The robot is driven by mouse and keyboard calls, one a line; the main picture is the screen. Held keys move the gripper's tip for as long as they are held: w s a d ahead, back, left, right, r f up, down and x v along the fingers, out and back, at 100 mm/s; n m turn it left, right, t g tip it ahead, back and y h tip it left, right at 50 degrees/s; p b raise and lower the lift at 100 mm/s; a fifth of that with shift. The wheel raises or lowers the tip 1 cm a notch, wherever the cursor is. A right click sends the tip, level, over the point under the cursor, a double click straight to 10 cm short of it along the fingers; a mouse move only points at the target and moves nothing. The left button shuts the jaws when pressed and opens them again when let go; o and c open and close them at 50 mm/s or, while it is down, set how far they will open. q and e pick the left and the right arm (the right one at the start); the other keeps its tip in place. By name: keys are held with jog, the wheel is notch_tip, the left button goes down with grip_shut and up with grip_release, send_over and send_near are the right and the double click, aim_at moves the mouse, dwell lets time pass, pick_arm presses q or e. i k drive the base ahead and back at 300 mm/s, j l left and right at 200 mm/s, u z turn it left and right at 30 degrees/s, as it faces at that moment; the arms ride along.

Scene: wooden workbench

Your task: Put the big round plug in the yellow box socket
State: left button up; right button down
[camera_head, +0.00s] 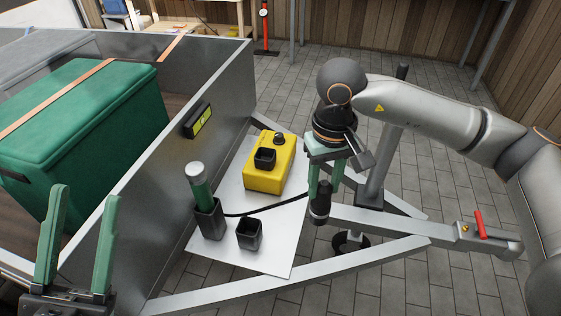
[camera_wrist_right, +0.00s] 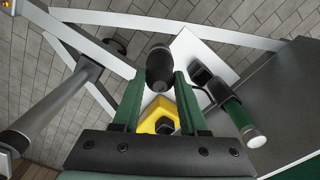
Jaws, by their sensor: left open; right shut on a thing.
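The black round plug (camera_head: 320,204) hangs between the green fingers of my right gripper (camera_head: 323,186), which is shut on it. The plug also shows at the fingertips in the right wrist view (camera_wrist_right: 160,68). The yellow box (camera_head: 264,182) stands on the white plate, left of the plug, with a black square socket (camera_head: 264,158) and a small dark round fitting on top. Part of the yellow box shows between the fingers in the right wrist view (camera_wrist_right: 152,119). My left gripper (camera_head: 85,193) is open and empty at the lower left, apart from the box.
A green cylinder with a silver cap (camera_head: 201,188) stands in a black holder (camera_head: 209,220); an open black holder (camera_head: 249,235) is beside it. A black cable (camera_head: 265,211) runs towards the plug. The metal trailer wall and frame bars border the white plate (camera_head: 273,258). A green case (camera_head: 85,130) lies left.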

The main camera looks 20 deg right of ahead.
aim_at(265, 163)
jog(key=l, duration=0.8)
jog(key=k+l+u, duration=0.2)
jog(key=l+u, duration=0.25)
jog(key=l, duration=0.15)
jog(key=i+j+u, duration=0.15)
jog(key=u, duration=0.35)
jog(key=i+u, duration=0.2)
jog(key=u, duration=0.25)
jog(key=i, duration=0.15)
